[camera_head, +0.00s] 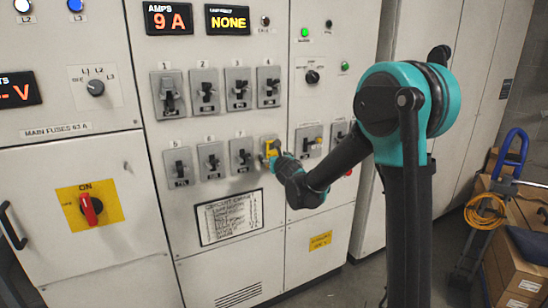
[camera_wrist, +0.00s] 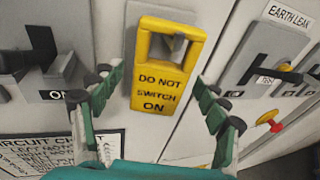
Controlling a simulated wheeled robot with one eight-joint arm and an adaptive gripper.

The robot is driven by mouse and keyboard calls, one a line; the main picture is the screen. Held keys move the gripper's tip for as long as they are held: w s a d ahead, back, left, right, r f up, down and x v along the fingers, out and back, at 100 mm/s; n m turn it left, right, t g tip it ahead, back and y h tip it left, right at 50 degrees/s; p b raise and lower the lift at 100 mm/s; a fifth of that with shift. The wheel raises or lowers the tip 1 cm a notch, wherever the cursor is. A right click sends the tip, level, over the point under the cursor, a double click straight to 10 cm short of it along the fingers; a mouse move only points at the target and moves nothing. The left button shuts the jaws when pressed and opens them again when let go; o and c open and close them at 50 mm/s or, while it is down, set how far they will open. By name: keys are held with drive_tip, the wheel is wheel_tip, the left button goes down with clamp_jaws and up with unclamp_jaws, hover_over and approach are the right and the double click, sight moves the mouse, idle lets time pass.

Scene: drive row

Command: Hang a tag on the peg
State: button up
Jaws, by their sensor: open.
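A yellow tag (camera_wrist: 157,88) reading "DO NOT SWITCH ON" hangs upright at the centre of the wrist view. Grey metal, a peg or switch lever, shows in the window at its top; I cannot tell which. In the head view the tag (camera_head: 269,146) is at the last place of the lower switch row. My gripper (camera_wrist: 160,84) is open, one teal finger on each side of the tag, with gaps showing between fingers and tag. In the head view my gripper (camera_head: 276,158) is small, close in front of the panel and partly hidden by my arm.
Numbered switches line the panel, including switch 7 (camera_head: 241,155) to the left. The earth leak switch (camera_wrist: 265,62) stands to the right of the tag. A circuit chart (camera_head: 229,217) is below. A blue hand truck (camera_head: 490,205) and boxes (camera_head: 515,265) stand on the right.

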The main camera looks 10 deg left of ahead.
drive_tip(key=v, duration=1.2)
drive_tip(key=s+d+f+m+g+h, duration=0.2)
drive_tip(key=s+d+f+m, duration=0.15)
drive_tip(key=d+m, duration=0.35)
drive_tip(key=s+d+f+m+g+h, duration=0.1)
drive_tip(key=s+d+f+m+h, duration=0.1)
drive_tip(key=d+f+m, duration=0.35)
drive_tip(key=s+d+f+m+g+h, duration=0.2)
drive_tip(key=s+d+m, duration=0.1)
drive_tip(key=d+m, duration=0.55)
drive_tip(key=s+d+f+m+g, duration=0.2)
drive_tip(key=s+f+m, duration=0.3)
drive_tip(key=s+m, duration=0.4)
drive_tip(key=s+d+f+m+g, duration=0.3)
drive_tip(key=s+f+m, duration=0.3)
drive_tip(key=s+m, duration=0.3)
drive_tip(key=shift+s+d+f+m+g+y, duration=0.35)
drive_tip(key=shift+s+g, duration=0.35)
drive_tip(key=shift+s, duration=0.35)
